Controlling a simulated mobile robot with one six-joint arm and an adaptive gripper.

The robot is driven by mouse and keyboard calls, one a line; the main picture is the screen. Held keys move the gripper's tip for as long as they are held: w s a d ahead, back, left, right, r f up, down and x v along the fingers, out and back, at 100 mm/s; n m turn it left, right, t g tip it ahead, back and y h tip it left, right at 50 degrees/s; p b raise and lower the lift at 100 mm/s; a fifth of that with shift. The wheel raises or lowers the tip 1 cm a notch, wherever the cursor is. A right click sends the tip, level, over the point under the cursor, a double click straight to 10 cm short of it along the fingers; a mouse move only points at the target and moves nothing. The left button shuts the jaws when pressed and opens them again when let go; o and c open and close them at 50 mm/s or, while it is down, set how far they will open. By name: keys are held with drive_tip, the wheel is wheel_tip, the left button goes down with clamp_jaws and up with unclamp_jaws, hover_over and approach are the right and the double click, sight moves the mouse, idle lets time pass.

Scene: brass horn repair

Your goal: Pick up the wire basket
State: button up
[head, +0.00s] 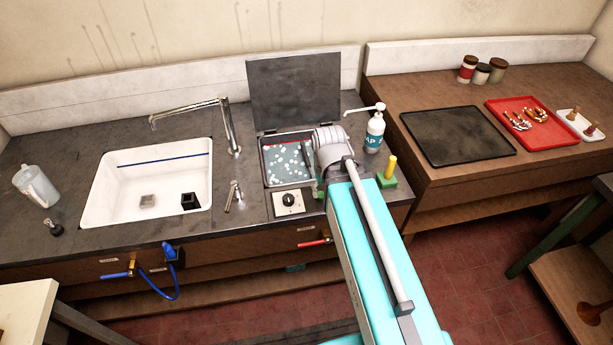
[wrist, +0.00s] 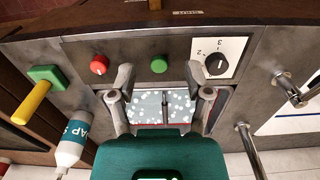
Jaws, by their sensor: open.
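No wire basket can be clearly made out. A tank (wrist: 148,105) of white-speckled, grey-green liquid lies beneath my gripper in the wrist view. A thin dark bar (wrist: 167,106) shows over the liquid between the fingers; I cannot tell whether it is part of the basket. My gripper (wrist: 164,94) is open, its two grey fingers spread above the tank with nothing held between them. In the head view the tank (head: 284,160) sits in the counter with its dark lid (head: 293,88) raised, and my arm covers its right side and the gripper.
A soap pump bottle (head: 375,133) and a yellow-handled green tool (head: 389,173) stand right of the tank. A white sink (head: 120,195) with a tall tap (head: 230,128) is at left. A red tray (head: 528,128) and black mat (head: 456,136) lie on the right bench.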

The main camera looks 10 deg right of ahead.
sight(304, 153)
drive_tip(key=w+f+h+b, duration=0.1)
drive_tip(key=w, duration=0.1)
drive_tip(key=w+f+h+b, duration=0.1)
drive_tip(key=w+f+b, duration=0.1)
drive_tip(key=w+f+h+b, duration=0.1)
drive_tip(key=w+b, duration=0.1)
drive_tip(key=w, duration=0.1)
drive_tip(key=shift+a+f+n+t, duration=0.2)
drive_tip(key=shift+a+n+t, duration=0.1)
drive_tip(key=shift+a, duration=0.1)
drive_tip(key=w+f+h+b, duration=0.1)
drive_tip(key=w, duration=0.1)
drive_tip(key=w+a+f+h+b, duration=0.1)
drive_tip(key=w+b, duration=0.1)
drive_tip(key=w, duration=0.1)
drive_tip(key=w+a+t+h+b, duration=0.1)
drive_tip(key=w, duration=0.1)
drive_tip(key=shift+w+f+n+b, duration=0.25)
drive_tip(key=shift+f+n+b, duration=0.05)
drive_tip(key=shift+f+b, duration=0.1)
drive_tip(key=w+a+n+t+h+b, duration=0.1)
drive_tip(key=w+a+t+h+b, duration=0.2)
drive_tip(key=w+a+b, duration=0.3)
drive_tip(key=w+a+h, duration=0.1)
drive_tip(key=w, duration=0.3)
drive_tip(key=shift+w+a+t+h, duration=0.3)
drive_tip(key=shift+a+t, duration=0.1)
drive_tip(key=shift+f, duration=0.1)
